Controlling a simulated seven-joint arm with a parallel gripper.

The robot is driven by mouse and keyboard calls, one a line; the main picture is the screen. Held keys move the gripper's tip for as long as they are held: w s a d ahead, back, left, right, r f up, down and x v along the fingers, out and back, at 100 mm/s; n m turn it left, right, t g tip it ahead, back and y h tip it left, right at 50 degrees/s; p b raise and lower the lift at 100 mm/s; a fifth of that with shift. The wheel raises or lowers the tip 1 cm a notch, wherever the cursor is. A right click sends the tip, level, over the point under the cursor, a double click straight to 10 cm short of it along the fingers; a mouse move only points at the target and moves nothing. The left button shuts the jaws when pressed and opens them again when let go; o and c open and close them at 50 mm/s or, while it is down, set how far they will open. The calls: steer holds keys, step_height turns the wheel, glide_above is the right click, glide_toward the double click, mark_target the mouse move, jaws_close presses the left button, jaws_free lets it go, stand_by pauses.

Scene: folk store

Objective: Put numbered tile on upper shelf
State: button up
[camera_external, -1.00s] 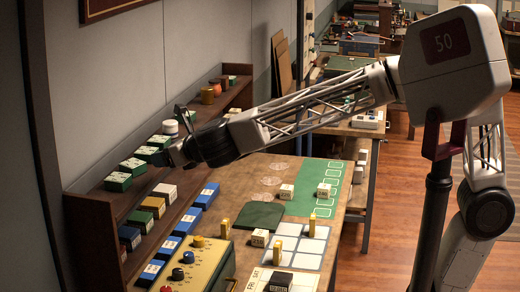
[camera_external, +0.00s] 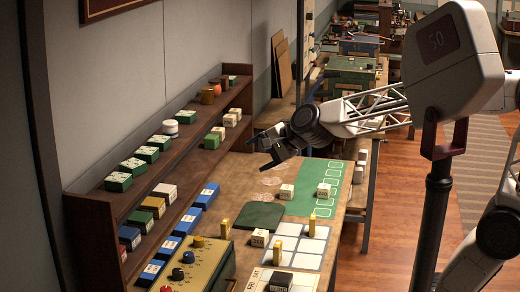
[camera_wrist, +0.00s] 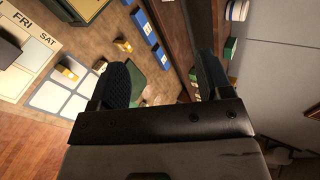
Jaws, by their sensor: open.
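The upper shelf (camera_external: 194,124) of the brown wooden rack runs along the wall. A row of green blocks with white marked faces (camera_external: 134,166) sits on its near half; which of them is the numbered tile I cannot tell, as the markings are too small to read. My gripper (camera_external: 264,151) is open and empty in the air above the table, right of the rack. In the wrist view its two dark fingers (camera_wrist: 163,72) are spread apart with nothing between them, and the brown rack (camera_wrist: 179,45) shows beyond.
A white jar (camera_external: 170,127) and brown pots (camera_external: 208,96) stand farther along the upper shelf. The table (camera_external: 235,178) holds white blocks (camera_external: 286,192), yellow pieces (camera_external: 225,229), a white grid and a control box (camera_external: 190,270).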

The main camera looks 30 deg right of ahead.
steer(key=s+d+f+n+g+h, duration=0.2)
steer(key=s+d+f+n, duration=0.2)
steer(key=s+d, duration=0.2)
steer(key=s+d+f+n+g+h, duration=0.2)
steer(key=s+d, duration=0.5)
steer(key=d, duration=0.4)
steer(key=s+d+f+n+g+h, duration=0.2)
steer(key=s+d+f+n, duration=0.3)
steer(key=d, duration=0.4)
steer(key=shift+s+f+n+h, duration=0.3)
steer(key=shift+s+f+h, duration=0.3)
steer(key=shift+f, duration=0.35)
steer(key=shift+d, duration=0.1)
steer(key=shift+o, duration=0.7)
steer(key=shift+w, duration=0.1)
